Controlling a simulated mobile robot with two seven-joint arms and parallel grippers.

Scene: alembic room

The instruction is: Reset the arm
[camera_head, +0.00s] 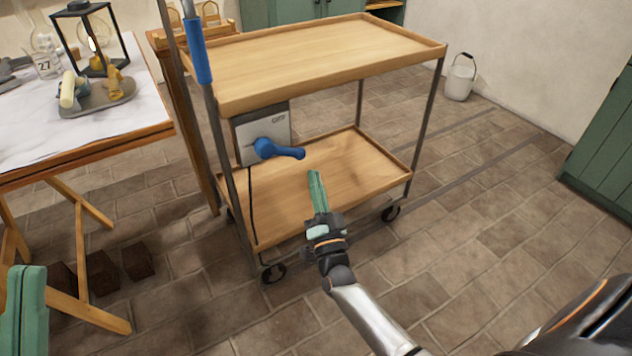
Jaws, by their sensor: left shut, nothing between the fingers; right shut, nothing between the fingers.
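My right gripper (314,176) is in the middle of the view, its green fingers shut together and empty. It points up and away, in front of the cart's lower shelf (345,165), a little below a blue lever handle (278,150). I cannot tell whether it touches the shelf. My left gripper (27,270) shows only as green fingers at the lower left edge, shut and empty, in front of the marble-topped table (120,105). The rest of the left arm is out of view.
The wheeled cart has a wooden top shelf (315,55), a blue-gripped post (198,50) and a grey box (250,124). The table holds a lantern (95,42) and a grey tray (100,100). A white bucket (460,80) stands behind. Floor at right is clear.

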